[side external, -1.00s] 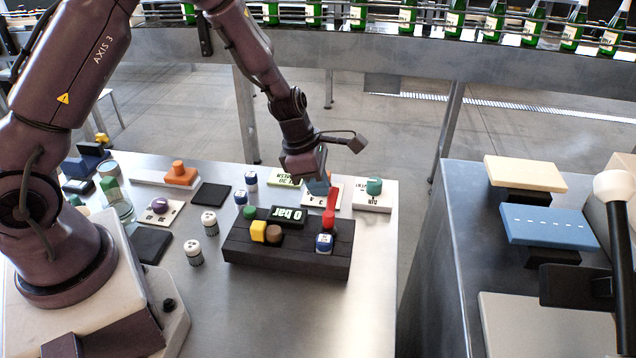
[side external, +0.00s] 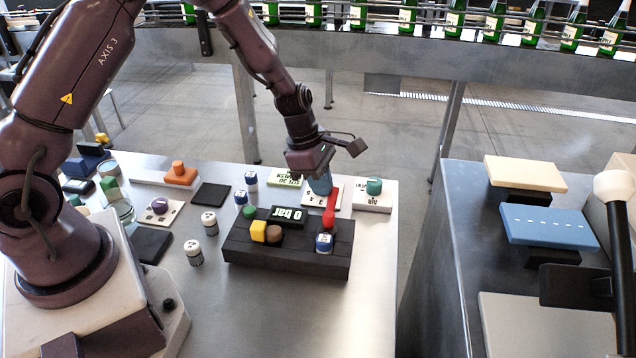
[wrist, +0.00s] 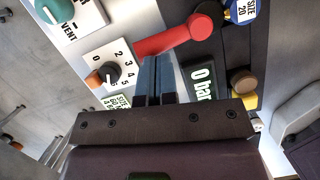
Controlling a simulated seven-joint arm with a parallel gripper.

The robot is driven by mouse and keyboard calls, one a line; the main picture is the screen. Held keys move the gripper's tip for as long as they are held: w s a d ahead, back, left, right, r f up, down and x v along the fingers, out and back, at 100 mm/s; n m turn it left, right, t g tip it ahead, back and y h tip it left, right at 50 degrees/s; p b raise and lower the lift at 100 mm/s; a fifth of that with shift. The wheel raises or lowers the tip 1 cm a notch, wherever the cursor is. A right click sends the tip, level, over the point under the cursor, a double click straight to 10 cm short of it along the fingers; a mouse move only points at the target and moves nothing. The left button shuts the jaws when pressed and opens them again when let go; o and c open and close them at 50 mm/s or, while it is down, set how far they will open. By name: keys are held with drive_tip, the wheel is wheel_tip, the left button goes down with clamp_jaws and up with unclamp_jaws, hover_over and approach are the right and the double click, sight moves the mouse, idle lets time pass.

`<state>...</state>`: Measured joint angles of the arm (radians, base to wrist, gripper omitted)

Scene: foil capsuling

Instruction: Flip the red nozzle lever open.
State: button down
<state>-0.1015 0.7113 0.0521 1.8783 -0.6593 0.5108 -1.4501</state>
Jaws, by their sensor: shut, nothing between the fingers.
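The red nozzle lever (side external: 330,206) stands on the back right part of the black block (side external: 262,250), its arm reaching up and back from a round hub. In the wrist view the red lever (wrist: 175,38) runs from its hub at upper right down to the left. My gripper (side external: 321,184) is shut and empty, with its blue-grey fingertips just behind the lever's free end. In the wrist view the closed fingertips (wrist: 157,62) lie close beside the lever's arm; I cannot tell whether they touch it.
The block also carries a "0 bar" display (side external: 288,216), a yellow button (side external: 258,231), a brown knob (side external: 274,234) and a blue-white cap (side external: 324,242). Behind are a numbered dial (wrist: 110,73) and a teal knob (side external: 374,186). The steel table front is clear.

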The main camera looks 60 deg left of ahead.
drive_tip(key=shift+w+d, duration=0.2)
drive_tip(key=shift+w, duration=0.15)
drive_tip(key=shift+w+d+m+g, duration=0.15)
drive_tip(key=shift+w+m+g, duration=0.1)
drive_tip(key=shift+m, duration=0.4)
drive_tip(key=shift+w+d+m+g, duration=0.15)
drive_tip(key=shift+w+m, duration=0.1)
drive_tip(key=shift+m, duration=0.4)
drive_tip(key=shift+w+d+m+g+h, duration=0.1)
drive_tip(key=shift+w+d+m+g, duration=0.15)
drive_tip(key=shift+m, duration=0.55)
drive_tip(key=shift+w+d+m+g+h, duration=0.1)
drive_tip(key=shift+w+d+m+g, duration=0.15)
drive_tip(key=shift+m, duration=0.55)
drive_tip(key=shift+w+d+m+g+h, duration=0.1)
drive_tip(key=shift+w+d+m+g, duration=0.2)
drive_tip(key=shift+m, duration=0.5)
drive_tip(key=shift+w+d+m+g, duration=0.1)
drive_tip(key=shift+d+m+g, duration=0.15)
drive_tip(key=shift+d+m, duration=0.6)
drive_tip(key=shift+d+m+g, duration=0.2)
drive_tip(key=shift+m+g, duration=0.05)
drive_tip(key=shift+m, duration=1.2)
drive_tip(key=shift+d+m+g+y, duration=0.25)
drive_tip(key=shift+d+m, duration=0.15)
drive_tip(key=shift+m, duration=0.5)
drive_tip(key=shift+d+m+g+y, duration=0.25)
drive_tip(key=shift+d+m, duration=0.15)
drive_tip(key=shift+m, duration=0.5)
